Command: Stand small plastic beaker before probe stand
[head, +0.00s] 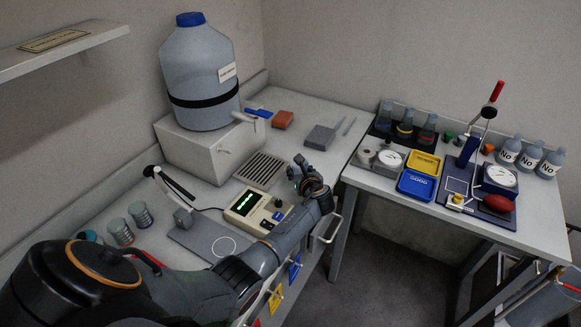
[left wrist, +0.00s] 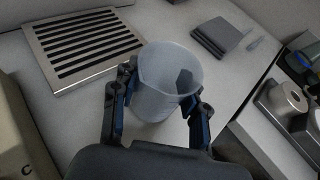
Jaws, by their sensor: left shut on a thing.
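My left gripper (head: 308,180) is over the front part of the left bench, right of the meter. In the left wrist view my left gripper (left wrist: 160,98) has its two fingers on either side of a small translucent plastic beaker (left wrist: 168,80), shut on it. The beaker looks upright with its open mouth up; I cannot clearly make it out in the head view. My right gripper is not in view.
A meter (head: 247,208) with a green display stands between the probe stand and my gripper. A slotted grate (head: 260,169) lies behind it, near a large carboy (head: 200,75). Two jars (head: 121,232) stand left of the probe stand. The right table (head: 362,180) holds bottles and trays.

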